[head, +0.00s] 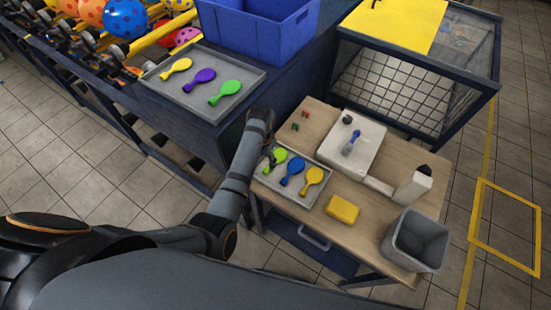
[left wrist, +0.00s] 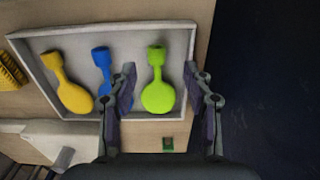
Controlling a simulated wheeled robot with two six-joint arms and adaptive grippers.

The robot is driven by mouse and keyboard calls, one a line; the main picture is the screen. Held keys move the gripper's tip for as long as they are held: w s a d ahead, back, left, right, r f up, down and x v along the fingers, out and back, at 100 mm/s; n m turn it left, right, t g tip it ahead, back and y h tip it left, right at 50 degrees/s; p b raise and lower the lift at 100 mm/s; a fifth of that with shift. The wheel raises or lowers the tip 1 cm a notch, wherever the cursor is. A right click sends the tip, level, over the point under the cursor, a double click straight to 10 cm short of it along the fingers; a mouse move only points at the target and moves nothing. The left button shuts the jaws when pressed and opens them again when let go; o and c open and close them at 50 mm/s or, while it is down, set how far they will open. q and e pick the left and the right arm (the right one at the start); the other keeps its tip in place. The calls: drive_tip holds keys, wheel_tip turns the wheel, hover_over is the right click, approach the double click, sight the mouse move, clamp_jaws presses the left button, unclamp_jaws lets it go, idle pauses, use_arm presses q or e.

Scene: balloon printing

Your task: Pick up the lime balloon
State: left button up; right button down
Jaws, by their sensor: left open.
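The lime balloon (left wrist: 157,90) lies flat in a light grey tray (left wrist: 140,28) on the wooden table, at the tray's end nearest my left arm. In the head view the lime balloon (head: 279,158) is partly covered by my left arm's end. My left gripper (left wrist: 159,72) is open over the tray, one finger on each side of the lime balloon. Its left finger shows between the lime balloon and the blue balloon (left wrist: 103,66). I cannot tell how high the fingertips are. My right gripper is not in view.
A yellow balloon (head: 313,180) shares the tray. A yellow block (head: 342,209), white device (head: 352,144), white dispenser (head: 412,188) and grey bin (head: 414,240) stand on the table. Another tray (head: 160,85) holds several balloons beside a blue crate (head: 258,38).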

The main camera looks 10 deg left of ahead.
sight(265, 170)
use_arm(q)
drive_tip(key=shift+f, duration=0.1)
drive_tip(key=f, duration=0.1)
drive_tip(key=f+p, duration=0.1)
drive_tip(key=f, duration=0.2)
drive_tip(key=shift+s+d+p, duration=0.15)
drive_tip(key=shift+s+p, duration=0.15)
drive_tip(key=shift+w+f, duration=0.1)
drive_tip(key=shift+f, duration=0.4)
drive_tip(key=c, duration=0.7)
drive_tip(key=shift+c, duration=0.6)
